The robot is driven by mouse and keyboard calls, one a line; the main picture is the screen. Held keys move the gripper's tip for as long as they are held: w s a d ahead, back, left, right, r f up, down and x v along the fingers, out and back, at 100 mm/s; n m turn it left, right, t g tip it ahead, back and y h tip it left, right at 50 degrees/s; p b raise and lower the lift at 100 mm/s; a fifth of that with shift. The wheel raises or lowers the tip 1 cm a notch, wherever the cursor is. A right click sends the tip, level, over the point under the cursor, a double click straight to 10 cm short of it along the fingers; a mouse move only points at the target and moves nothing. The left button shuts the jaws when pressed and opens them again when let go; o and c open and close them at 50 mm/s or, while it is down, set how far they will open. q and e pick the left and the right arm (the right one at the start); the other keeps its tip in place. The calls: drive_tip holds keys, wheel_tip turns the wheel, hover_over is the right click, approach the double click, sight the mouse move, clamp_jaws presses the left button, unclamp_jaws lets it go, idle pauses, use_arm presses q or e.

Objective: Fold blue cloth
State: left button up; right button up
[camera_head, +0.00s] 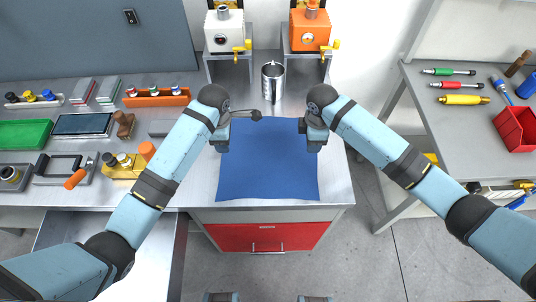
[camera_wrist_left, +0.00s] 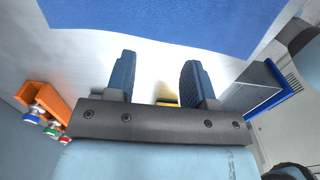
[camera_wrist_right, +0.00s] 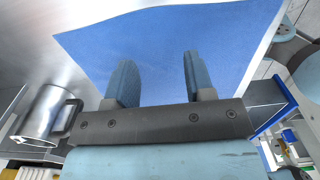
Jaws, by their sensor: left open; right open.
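The blue cloth (camera_head: 268,165) lies spread flat on the metal worktop, its near edge at the worktop's front edge. In the head view my left gripper (camera_head: 220,146) is at the cloth's far left corner, and my right gripper (camera_head: 315,146) is over its far right side. In the left wrist view the open fingers (camera_wrist_left: 158,80) point toward bare worktop, with the cloth (camera_wrist_left: 170,18) beyond them. In the right wrist view the open fingers (camera_wrist_right: 156,78) are in front of the cloth (camera_wrist_right: 190,38). Both grippers are empty.
A metal mug (camera_head: 273,82) stands behind the cloth. White (camera_head: 225,32) and orange (camera_head: 309,30) machines stand at the back. Tools and trays, including a green tray (camera_head: 25,134), crowd the left. A side table (camera_head: 450,120) with a red bin (camera_head: 516,128) stands at right.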

sight(227, 156)
use_arm(q)
wheel_tip(227, 156, down, 6)
drive_tip(key=shift+f, duration=0.25)
use_arm(e)
wheel_tip(227, 156, down, 6)
drive_tip(key=shift+f, duration=0.2)
use_arm(q)
drive_tip(key=shift+f, duration=0.15)
use_arm(e)
drive_tip(key=shift+f, duration=0.2)
use_arm(q)
drive_tip(key=shift+c, duration=0.6)
use_arm(e)
drive_tip(key=shift+c, duration=0.6)
use_arm(q)
clamp_jaws()
use_arm(e)
clamp_jaws()
drive_tip(key=shift+r, duration=0.15)
